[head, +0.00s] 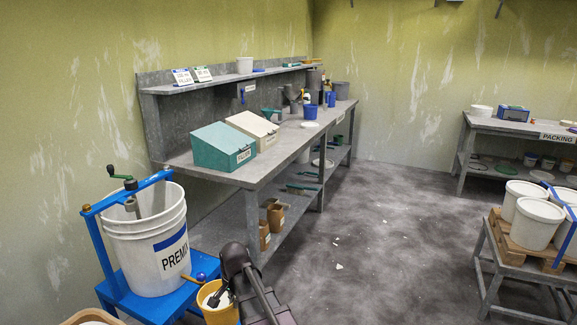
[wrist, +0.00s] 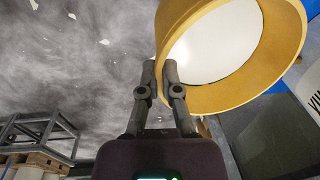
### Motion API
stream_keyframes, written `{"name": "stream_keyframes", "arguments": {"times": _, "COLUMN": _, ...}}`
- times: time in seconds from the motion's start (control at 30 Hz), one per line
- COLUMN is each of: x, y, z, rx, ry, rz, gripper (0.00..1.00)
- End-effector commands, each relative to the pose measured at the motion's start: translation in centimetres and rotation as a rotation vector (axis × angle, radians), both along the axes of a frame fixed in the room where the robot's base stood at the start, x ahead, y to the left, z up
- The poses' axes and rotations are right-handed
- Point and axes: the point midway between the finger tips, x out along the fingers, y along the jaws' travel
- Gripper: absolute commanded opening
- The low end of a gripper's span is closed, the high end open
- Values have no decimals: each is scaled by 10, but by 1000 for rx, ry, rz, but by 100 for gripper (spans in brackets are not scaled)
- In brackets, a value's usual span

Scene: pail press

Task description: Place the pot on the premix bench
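A yellow pot (head: 212,308) with white inside is at the bottom of the head view, beside the blue press stand. It fills the upper right of the wrist view (wrist: 292,50), tilted in that picture. My gripper (head: 219,296) is at its rim; in the wrist view the two fingers (wrist: 160,72) are close together with the pot's wall between them. Whether the pot hangs free or rests on something is hidden.
The pail stands in a blue press frame (head: 155,305). The bench carries a teal bin (head: 222,147), a cream bin (head: 253,128), and a blue cup (head: 310,112). A packing table (head: 500,126) and white pails (head: 537,222) stand right. The middle floor is open.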

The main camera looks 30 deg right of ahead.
Motion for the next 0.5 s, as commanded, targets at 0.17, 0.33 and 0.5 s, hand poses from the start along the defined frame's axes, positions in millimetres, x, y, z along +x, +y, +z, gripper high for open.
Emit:
{"name": "stream_keyframes", "arguments": {"times": 0.17, "x": 0, "y": 0, "z": 36, "rx": 1, "ry": -1, "rz": 0, "gripper": 0}}
{"name": "stream_keyframes", "arguments": {"times": 0.33, "x": 0, "y": 0, "z": 62, "rx": 1, "ry": -1, "rz": 0, "gripper": 0}}
{"name": "stream_keyframes", "arguments": {"times": 0.5, "x": 0, "y": 0, "z": 87, "rx": 1, "ry": -1, "rz": 0, "gripper": 0}}
